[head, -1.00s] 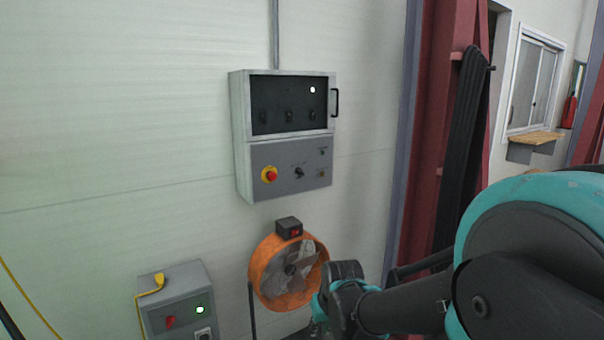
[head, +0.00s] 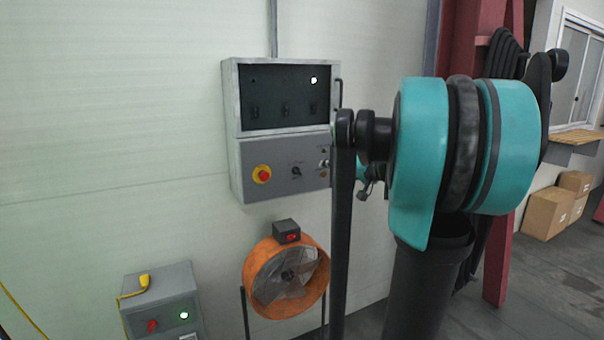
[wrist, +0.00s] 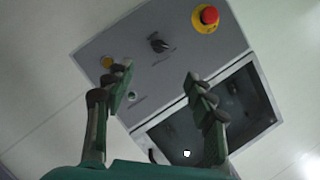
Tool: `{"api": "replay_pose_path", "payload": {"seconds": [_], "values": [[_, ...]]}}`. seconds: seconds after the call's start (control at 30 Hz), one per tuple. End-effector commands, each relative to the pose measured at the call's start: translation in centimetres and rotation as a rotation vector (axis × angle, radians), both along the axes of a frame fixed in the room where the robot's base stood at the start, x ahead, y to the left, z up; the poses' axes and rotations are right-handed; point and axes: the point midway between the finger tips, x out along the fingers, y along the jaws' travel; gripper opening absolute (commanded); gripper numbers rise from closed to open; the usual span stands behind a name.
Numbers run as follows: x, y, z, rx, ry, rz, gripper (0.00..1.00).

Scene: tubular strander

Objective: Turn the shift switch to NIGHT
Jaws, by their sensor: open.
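The shift switch appears to be the black rotary knob (head: 296,170) in the middle of the grey lower panel on the wall cabinet; its lettering is too small to read. In the wrist view the knob (wrist: 158,45) shows beyond my fingertips, with the panel turned nearly upside down. My gripper (wrist: 160,80) is open and empty, with its two fingers spread in front of the panel and apart from the knob. In the head view my arm hides most of the gripper.
A red emergency button on yellow (head: 262,174) sits left of the knob. The cabinet's dark window (head: 285,85) is above. An orange fan (head: 286,278) and a grey box (head: 165,300) stand below. A red column (head: 497,255) rises at right.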

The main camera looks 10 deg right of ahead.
Motion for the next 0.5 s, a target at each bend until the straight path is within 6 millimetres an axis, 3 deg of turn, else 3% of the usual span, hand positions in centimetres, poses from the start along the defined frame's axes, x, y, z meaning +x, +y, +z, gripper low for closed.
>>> {"api": "replay_pose_path", "payload": {"seconds": [0.5], "values": [[7.9,5.6,-2.8,-0.001,0.002,0.004,0.55]]}}
